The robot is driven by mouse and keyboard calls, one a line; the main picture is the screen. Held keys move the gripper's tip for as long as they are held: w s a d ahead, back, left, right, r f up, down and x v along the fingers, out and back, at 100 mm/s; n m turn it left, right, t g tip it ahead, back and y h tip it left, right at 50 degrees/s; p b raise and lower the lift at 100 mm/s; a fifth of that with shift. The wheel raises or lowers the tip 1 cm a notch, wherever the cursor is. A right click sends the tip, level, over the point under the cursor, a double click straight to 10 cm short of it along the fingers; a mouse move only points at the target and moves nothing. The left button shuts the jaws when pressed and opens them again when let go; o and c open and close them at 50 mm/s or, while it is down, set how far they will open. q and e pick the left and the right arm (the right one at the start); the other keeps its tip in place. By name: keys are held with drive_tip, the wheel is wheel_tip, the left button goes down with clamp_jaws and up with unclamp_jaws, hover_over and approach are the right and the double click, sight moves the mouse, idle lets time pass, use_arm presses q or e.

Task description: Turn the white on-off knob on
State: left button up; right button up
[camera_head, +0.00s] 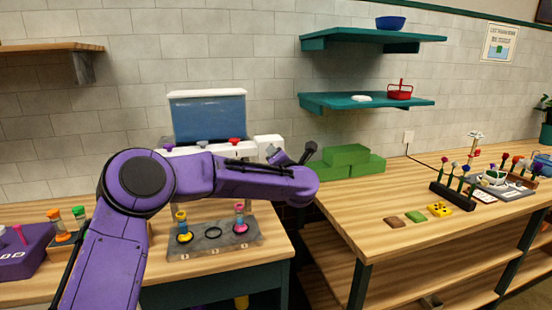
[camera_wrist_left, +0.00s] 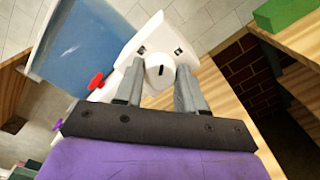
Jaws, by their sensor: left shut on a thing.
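The white on-off knob (camera_wrist_left: 159,70) shows in the left wrist view on the white side box of the dispenser, with a dark mark on its face. My left gripper (camera_wrist_left: 157,80) has its two grey fingers on either side of the knob and is shut on it. In the head view my left gripper (camera_head: 290,157) is at the white box (camera_head: 269,143), right of the blue tank, and the knob is hidden there. My right gripper is in neither view.
The blue water tank (camera_head: 209,118) stands left of the box, with a red knob (camera_head: 234,141) below it. A grey tray (camera_head: 214,238) with small vases is in front. Green blocks (camera_head: 347,157) sit close by on the right.

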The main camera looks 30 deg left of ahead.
use_arm(q)
drive_tip(key=shift+f+m+p, duration=0.1)
drive_tip(key=shift+m+p, duration=1)
drive_tip(key=shift+m, duration=2.5)
drive_tip(key=shift+f, duration=0.1)
drive_tip(key=o, duration=1)
drive_tip(key=shift+d, duration=0.1)
